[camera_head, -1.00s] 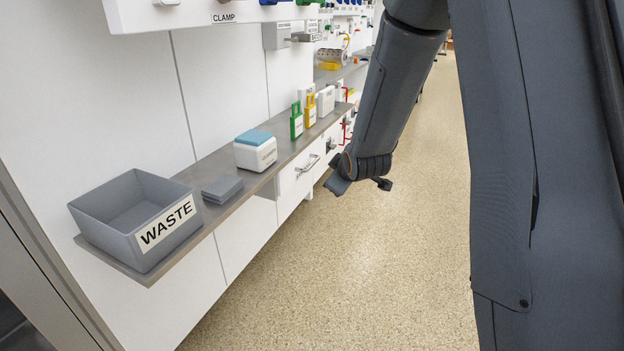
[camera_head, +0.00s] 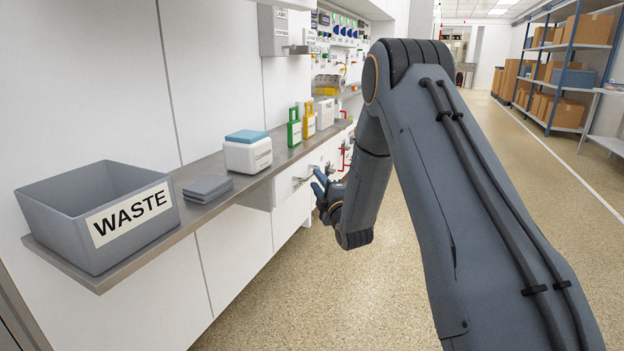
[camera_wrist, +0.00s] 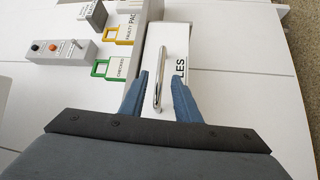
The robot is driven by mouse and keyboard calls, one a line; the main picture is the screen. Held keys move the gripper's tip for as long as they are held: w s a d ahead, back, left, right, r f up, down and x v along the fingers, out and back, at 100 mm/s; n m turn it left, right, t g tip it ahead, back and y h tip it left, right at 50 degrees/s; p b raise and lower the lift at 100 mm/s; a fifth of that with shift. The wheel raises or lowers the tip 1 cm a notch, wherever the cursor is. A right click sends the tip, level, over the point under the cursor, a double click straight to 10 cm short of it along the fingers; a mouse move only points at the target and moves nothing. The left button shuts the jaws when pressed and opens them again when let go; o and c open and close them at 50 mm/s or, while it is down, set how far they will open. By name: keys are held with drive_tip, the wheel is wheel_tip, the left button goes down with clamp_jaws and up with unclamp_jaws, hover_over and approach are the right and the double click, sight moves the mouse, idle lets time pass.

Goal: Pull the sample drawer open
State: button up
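The sample drawer (camera_wrist: 172,38) has a white front with a label ending in "LES" and a silver bar handle (camera_wrist: 160,65). In the head view the drawer handle (camera_head: 301,181) sits below the grey shelf, just left of my gripper (camera_head: 322,188). In the wrist view my gripper (camera_wrist: 160,76) has its two blue fingers apart, with the lower part of the handle between them in the picture. I cannot tell whether the fingers touch the bar. My gripper partly hides the drawer front in the head view.
The grey shelf (camera_head: 150,240) above the drawer holds a WASTE bin (camera_head: 60,215), grey pads (camera_head: 207,187), a white box with a blue top (camera_head: 247,155), and green (camera_head: 294,130) and yellow (camera_head: 309,122) tags. The aisle floor (camera_head: 290,300) is clear.

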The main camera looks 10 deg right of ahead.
sight(312, 174)
drive_tip(key=shift+w+a+r+b, duration=0.1)
drive_tip(key=shift+w+a+b, duration=0.1)
drive_tip(key=shift+w, duration=0.7)
drive_tip(key=shift+w+a+r+b, duration=0.1)
drive_tip(key=shift+w+r+b, duration=0.1)
drive_tip(key=shift+w, duration=0.7)
drive_tip(key=shift+w+a+r+b, duration=0.1)
drive_tip(key=shift+w+b, duration=0.1)
drive_tip(key=shift+w, duration=0.7)
clamp_jaws()
